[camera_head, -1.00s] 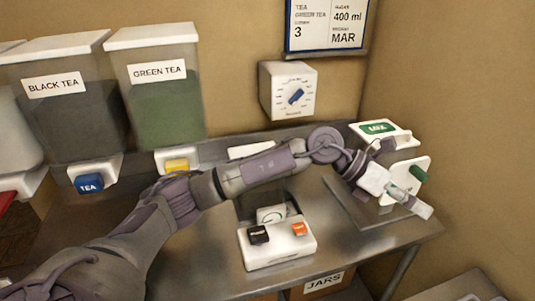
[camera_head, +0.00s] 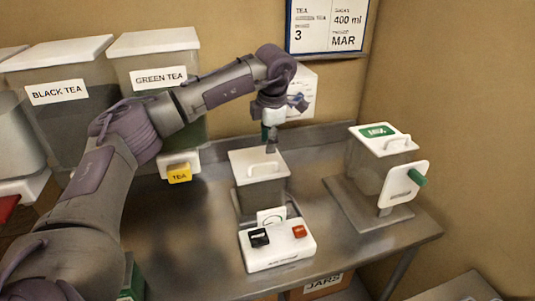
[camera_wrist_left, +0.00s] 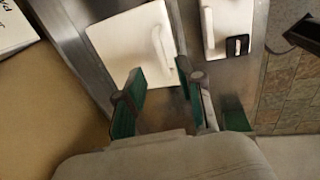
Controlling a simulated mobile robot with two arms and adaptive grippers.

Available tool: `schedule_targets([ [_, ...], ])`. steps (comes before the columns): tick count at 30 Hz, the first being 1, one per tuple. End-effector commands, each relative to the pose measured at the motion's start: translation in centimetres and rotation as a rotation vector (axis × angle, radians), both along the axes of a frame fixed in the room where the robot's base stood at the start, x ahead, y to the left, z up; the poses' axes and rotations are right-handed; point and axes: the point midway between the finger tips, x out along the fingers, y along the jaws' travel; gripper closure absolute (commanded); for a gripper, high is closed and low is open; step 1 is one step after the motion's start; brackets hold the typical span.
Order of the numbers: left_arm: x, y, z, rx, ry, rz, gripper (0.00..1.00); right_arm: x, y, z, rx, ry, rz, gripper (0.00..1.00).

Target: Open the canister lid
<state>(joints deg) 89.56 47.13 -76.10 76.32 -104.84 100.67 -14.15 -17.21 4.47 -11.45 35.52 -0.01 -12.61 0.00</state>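A square canister (camera_head: 262,192) with a white lid (camera_head: 251,157) and a raised handle stands behind the small white scale; the lid lies flat on it. The lid and handle also show in the left wrist view (camera_wrist_left: 117,45). A second canister (camera_head: 362,165) at the right has a white lid with a green MIX label (camera_head: 378,131) and a handle; its lid is on. My left gripper (camera_head: 270,142) hangs over the back edge of the nearer canister's lid. Its green-padded fingers (camera_wrist_left: 160,72) are apart and empty, near the lid's edge. My right gripper is not in view.
The white scale (camera_head: 277,248) has black and orange buttons. Black tea and green tea bins (camera_head: 160,45) stand at the back left. A white dial box (camera_head: 304,88) is on the wall behind my gripper. The steel table (camera_head: 330,245) is clear between the canisters.

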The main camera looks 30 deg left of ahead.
Motion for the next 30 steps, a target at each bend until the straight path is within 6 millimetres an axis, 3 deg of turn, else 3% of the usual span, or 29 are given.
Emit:
schedule_targets([
  [9,0.6,0.7,-5.3,-0.001,0.002,-0.002,0.63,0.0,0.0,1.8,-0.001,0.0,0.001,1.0],
  [15,0.8,0.9,-6.5,-0.001,0.0,-0.002,0.63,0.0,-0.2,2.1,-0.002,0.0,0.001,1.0],
  [23,0.9,0.9,-6.6,-0.001,-0.001,-0.002,0.63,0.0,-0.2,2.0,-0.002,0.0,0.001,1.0],
  [30,0.8,0.9,-6.6,-0.002,-0.001,-0.002,1.0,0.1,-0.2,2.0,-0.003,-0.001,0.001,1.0],
])
